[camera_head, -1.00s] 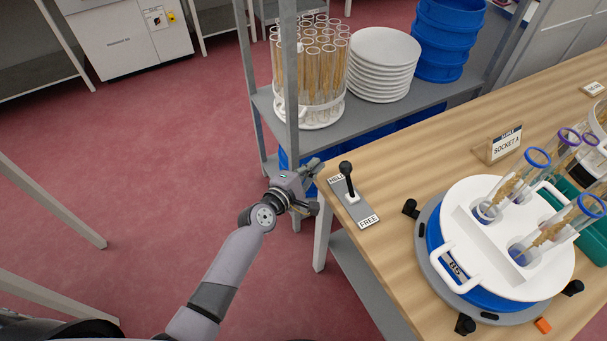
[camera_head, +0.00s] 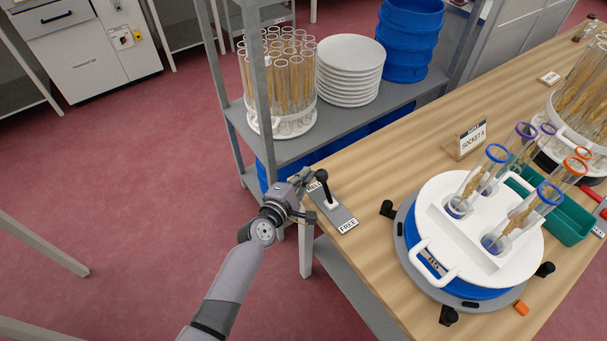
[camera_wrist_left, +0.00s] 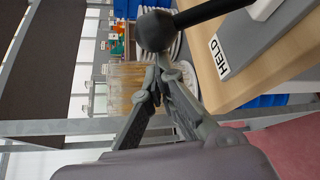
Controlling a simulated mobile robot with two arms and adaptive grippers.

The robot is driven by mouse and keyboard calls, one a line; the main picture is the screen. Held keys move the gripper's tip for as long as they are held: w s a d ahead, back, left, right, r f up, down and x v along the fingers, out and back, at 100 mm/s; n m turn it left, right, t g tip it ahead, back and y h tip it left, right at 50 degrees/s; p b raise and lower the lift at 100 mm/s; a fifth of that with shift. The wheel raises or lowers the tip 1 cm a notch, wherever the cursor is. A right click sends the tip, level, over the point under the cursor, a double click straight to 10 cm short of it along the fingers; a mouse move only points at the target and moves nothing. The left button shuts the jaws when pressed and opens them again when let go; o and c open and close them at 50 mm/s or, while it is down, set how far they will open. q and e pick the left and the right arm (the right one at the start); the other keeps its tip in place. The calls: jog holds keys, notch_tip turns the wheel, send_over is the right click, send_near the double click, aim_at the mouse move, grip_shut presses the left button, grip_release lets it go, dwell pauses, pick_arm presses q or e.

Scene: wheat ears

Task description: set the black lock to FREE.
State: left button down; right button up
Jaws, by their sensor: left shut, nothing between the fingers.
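The black lock is a lever with a round knob (camera_head: 321,175) on a grey plate (camera_head: 343,214) at the near left corner of the bench. The plate's FREE label (camera_head: 348,226) is at its near end. The HELD label, at the far end, is partly hidden by my gripper in the head view and shows in the left wrist view (camera_wrist_left: 219,56). The lever leans toward the HELD end. My left gripper (camera_head: 306,176) is shut and empty, just left of the knob. In the left wrist view the knob (camera_wrist_left: 154,31) is just beyond the fingertips; I cannot tell whether they touch.
A round blue and white holder (camera_head: 470,262) with several tubes stands on the bench, right of the lock. A SOCKET A sign (camera_head: 472,138) is behind it. A grey shelf post (camera_head: 265,95) rises beyond my left gripper. The bench around the plate is clear.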

pick_arm(q)
jog(key=shift+s+d+r+m, duration=0.1)
jog(key=shift+s+m, duration=0.05)
jog(key=shift+m, duration=0.15)
jog(key=shift+s+d+r+b, duration=0.1)
jog(key=shift+s+r+b, duration=0.1)
jog(key=shift+b, duration=0.3)
jog(key=shift+s+d+r+m+t+b, duration=0.35)
jog(key=shift+s+m+t+b, duration=0.1)
jog(key=shift+m+t+b, duration=0.45)
jog(key=s+d+r+m+t+h+b, duration=0.1)
jog(key=s+d+m+h+b, duration=0.4)
jog(key=m+b, duration=0.6)
jog(key=shift+s+d+r+m+t, duration=0.3)
jog(key=shift+s+m+t, duration=0.2)
jog(key=shift+s+t, duration=0.65)
jog(key=shift+s, duration=0.2)
jog(key=shift+g, duration=0.25)
